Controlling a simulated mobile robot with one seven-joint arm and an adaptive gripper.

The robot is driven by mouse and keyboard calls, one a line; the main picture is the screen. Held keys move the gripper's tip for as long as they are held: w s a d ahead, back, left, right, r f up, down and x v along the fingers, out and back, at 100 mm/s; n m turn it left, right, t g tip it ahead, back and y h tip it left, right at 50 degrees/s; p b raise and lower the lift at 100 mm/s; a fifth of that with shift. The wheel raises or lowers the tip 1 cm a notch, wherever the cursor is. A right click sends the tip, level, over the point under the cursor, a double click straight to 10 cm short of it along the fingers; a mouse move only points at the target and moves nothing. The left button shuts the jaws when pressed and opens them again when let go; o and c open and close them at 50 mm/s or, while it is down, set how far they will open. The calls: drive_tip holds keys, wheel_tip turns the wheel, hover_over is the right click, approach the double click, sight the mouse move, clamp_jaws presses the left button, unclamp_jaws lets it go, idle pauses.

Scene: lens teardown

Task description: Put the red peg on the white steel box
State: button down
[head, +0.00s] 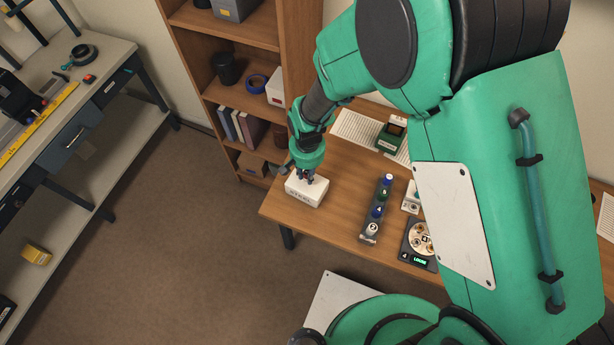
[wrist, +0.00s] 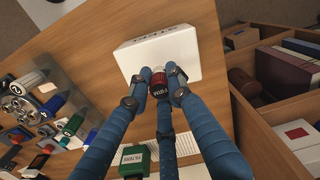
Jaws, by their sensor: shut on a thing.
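The white steel box (head: 304,193) stands near the left end of the wooden table, and its pale top also shows in the wrist view (wrist: 160,52). My gripper (head: 308,180) is right over the box in the head view. In the wrist view my three-fingered gripper (wrist: 160,88) is shut on the red peg (wrist: 160,80), which has a dark, lettered end. The peg overlaps the box's near edge in that view. I cannot tell whether the peg touches the box. In the head view the fingers hide the peg.
A dark rack (head: 369,225) with several numbered pegs stands to the right of the box. Beyond it is a device with a round dial (head: 417,238). A green device (head: 388,139) is at the back. A bookshelf (head: 240,95) stands behind the table's left end.

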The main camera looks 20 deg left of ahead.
drive_tip(key=shift+f, duration=1.05)
drive_tip(key=shift+f, duration=0.2)
drive_tip(key=c, duration=1.6)
unclamp_jaws()
drive_tip(key=shift+r, duration=0.15)
wheel_tip(320, 180, up, 12)
drive_tip(key=shift+r+p, duration=0.1)
drive_tip(key=shift+p, duration=0.2)
